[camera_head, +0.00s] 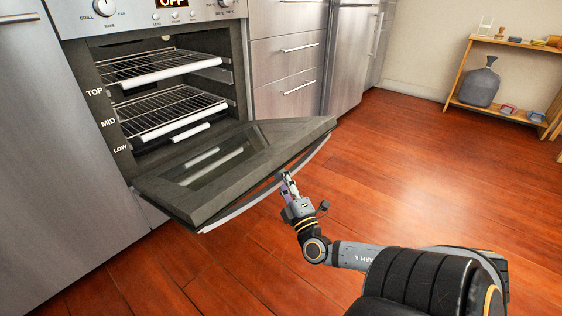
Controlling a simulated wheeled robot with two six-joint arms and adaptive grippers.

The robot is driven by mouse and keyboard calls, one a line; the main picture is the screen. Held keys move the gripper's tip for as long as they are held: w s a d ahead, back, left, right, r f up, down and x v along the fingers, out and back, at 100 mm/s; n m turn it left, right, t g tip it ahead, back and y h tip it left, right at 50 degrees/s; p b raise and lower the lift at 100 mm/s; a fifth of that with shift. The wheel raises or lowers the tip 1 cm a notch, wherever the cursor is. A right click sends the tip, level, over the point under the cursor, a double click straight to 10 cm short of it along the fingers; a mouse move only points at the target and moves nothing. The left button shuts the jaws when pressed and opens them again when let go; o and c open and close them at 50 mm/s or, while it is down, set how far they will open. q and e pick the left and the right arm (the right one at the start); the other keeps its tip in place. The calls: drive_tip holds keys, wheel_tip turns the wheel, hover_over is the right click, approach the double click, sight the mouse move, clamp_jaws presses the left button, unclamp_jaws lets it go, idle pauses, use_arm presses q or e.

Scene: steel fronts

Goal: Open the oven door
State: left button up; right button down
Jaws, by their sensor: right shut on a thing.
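The oven (165,90) is built into the steel fronts at the left, with its inside and racks in view. Its door (240,160) hangs from the bottom edge and is tilted far down, short of flat. The long handle (240,207) runs along the door's outer edge. My right gripper (286,180) is at the middle of this edge, shut on the handle. The fingertips are small and partly hidden against the door edge. My left gripper does not show.
Steel drawers (287,65) and a tall steel front (350,60) stand right of the oven. A wooden shelf (515,112) with a large grey bottle (480,84) is at the back right. The wooden floor (420,160) between is clear.

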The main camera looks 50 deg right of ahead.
idle(0.4)
drive_tip(key=c, duration=1.1)
unclamp_jaws()
drive_tip(key=shift+a, duration=0.1)
drive_tip(key=shift+s+a+f, duration=0.1)
drive_tip(key=shift+s+f, duration=0.15)
drive_tip(key=shift+s, duration=0.1)
drive_tip(key=v, duration=1.1)
drive_tip(key=shift+s, duration=0.1)
